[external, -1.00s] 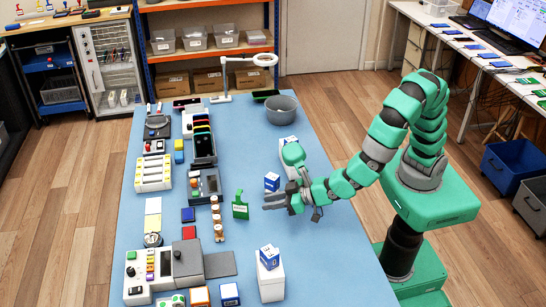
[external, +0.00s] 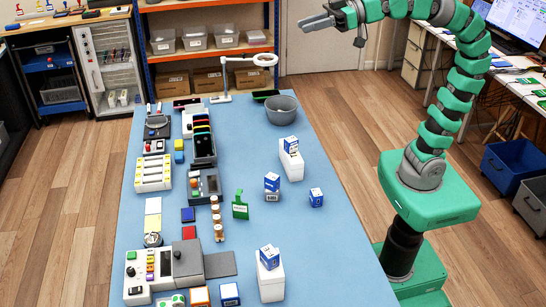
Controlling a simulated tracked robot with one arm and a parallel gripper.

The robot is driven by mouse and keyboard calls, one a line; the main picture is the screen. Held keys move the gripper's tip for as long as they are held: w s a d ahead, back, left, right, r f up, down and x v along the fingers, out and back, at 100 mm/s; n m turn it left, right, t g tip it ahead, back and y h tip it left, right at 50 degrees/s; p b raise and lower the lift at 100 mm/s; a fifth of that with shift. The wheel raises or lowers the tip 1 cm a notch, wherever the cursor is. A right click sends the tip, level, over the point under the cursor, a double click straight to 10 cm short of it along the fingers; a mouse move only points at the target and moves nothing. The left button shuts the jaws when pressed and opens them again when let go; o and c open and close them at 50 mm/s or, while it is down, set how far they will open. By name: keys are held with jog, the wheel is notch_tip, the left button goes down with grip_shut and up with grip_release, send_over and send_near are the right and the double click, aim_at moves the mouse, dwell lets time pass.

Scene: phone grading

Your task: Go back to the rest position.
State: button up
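My gripper (external: 317,24) is raised high above the far right part of the blue table (external: 262,215), near the top edge of the picture. Its fingers point left and look apart, and I see nothing between them. My green arm rises from its base at the right of the table and bends over to the left at the top. The gripper is well clear of everything on the table.
Small blue and white boxes stand on the table's right half, one on a white block (external: 290,163) and one on another white block (external: 270,279). A grey bowl (external: 281,110), a lamp (external: 241,76) and a green stand (external: 240,206) are also there. Devices line the left side.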

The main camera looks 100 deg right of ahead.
jog(key=s+d+r, duration=0.2)
jog(key=shift+s+h, duration=0.3)
jog(key=shift+h, duration=0.1)
dwell(1.0)
